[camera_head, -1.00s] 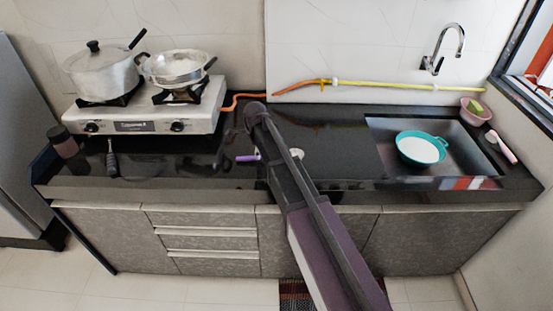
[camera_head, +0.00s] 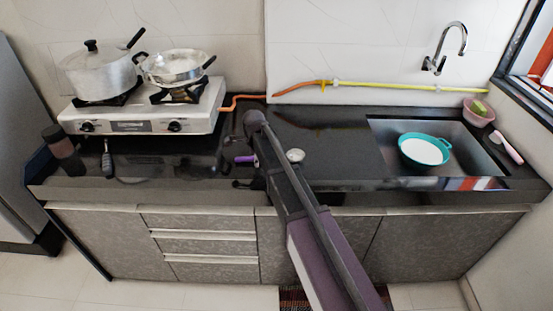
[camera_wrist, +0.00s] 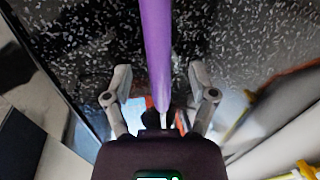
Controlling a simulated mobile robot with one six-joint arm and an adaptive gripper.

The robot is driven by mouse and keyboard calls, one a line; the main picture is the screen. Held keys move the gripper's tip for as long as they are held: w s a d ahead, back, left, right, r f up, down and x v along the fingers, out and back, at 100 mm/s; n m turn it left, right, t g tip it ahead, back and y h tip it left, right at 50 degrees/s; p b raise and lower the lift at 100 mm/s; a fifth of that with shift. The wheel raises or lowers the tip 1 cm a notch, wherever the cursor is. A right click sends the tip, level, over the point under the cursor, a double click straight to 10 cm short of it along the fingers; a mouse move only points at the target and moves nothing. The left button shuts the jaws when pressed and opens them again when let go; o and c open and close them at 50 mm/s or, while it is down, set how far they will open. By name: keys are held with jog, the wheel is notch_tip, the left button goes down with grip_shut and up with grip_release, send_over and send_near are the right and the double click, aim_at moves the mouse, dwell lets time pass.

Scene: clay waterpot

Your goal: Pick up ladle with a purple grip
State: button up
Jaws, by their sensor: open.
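The ladle's purple grip (camera_head: 245,159) shows on the dark counter just left of my arm in the head view. Its round metal bowl (camera_head: 295,155) shows to the right of my arm, and my arm hides the part between. In the wrist view the purple grip (camera_wrist: 157,45) runs from the top edge down between the two fingers of my gripper (camera_wrist: 159,72). The fingers are open, with a gap on each side of the grip. The wrist view does not show clearly how far the grip is from the fingers in depth. My arm mostly hides the gripper in the head view.
A white stove (camera_head: 140,112) with a lidded pot (camera_head: 100,76) and a pan (camera_head: 178,66) stands at left. A dark-handled utensil (camera_head: 107,160) and a dark jar (camera_head: 63,150) lie near it.

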grip_shut()
dwell(0.3)
jog(key=shift+r, duration=0.2)
notch_tip(320, 180, up, 4)
jog(key=p, duration=0.4)
jog(key=shift+f, duration=0.2)
jog(key=s+d, duration=0.3)
jog(key=s, duration=0.1)
jog(key=s+d, duration=0.3)
jog(key=s, duration=0.1)
jog(key=s+d+r+p, duration=0.1)
jog(key=s+d, duration=0.2)
jog(key=s, duration=0.2)
jog(key=shift+s, duration=0.1)
